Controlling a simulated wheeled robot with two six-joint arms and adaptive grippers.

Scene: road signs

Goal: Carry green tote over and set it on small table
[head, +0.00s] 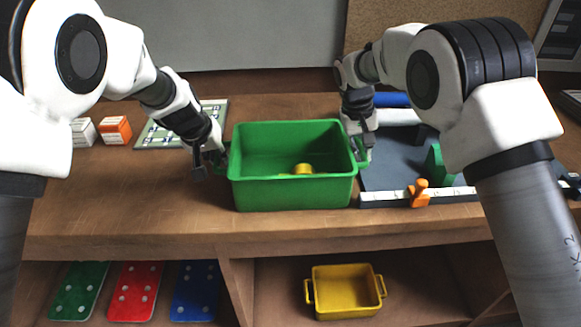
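The green tote (292,194) is an open box upright on the brown wooden worktop, near its front edge; I cannot tell whether its base touches the wood. A small yellow object (303,169) lies inside it. My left gripper (209,168) is at the tote's left handle, and my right gripper (361,148) is at its right handle (364,160). The fingertips are small and partly hidden, so I cannot tell whether either is closed on its handle. No separate small table can be made out.
A dark tray with a white front strip (385,198) and an orange clip (419,193) stands close right of the tote. A patterned board (160,136) and small boxes (115,130) lie left. The shelf below holds a yellow bin (345,291) and coloured plates (135,291).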

